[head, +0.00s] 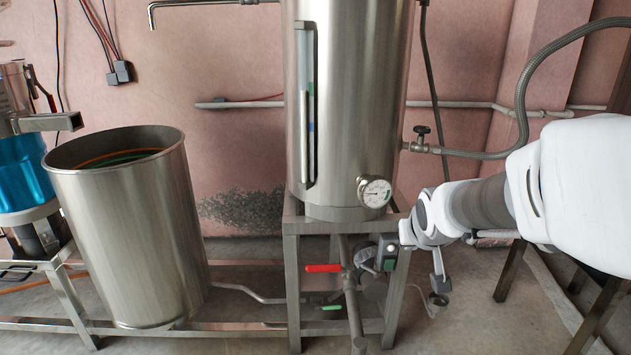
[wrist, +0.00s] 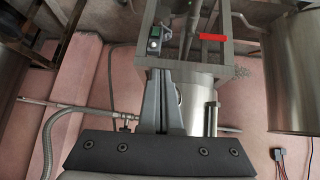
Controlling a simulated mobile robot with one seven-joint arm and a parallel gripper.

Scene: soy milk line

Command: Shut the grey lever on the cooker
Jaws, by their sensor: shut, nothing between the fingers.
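The steel cooker (head: 345,100) stands on a metal frame in the middle of the head view. Its lower part (wrist: 203,90) shows upside down in the wrist view. My gripper (wrist: 168,72) is shut and empty, its two grey fingers together in front of the cooker's lower body and frame. No grey lever is clear in the wrist view.
A red-handled valve (head: 323,268), a switch box (head: 388,252) and a gauge (head: 375,192) crowd the cooker's lower front. A valve (head: 422,138) and a hose (head: 522,95) lie close to my arm. A steel drum (head: 130,235) stands left.

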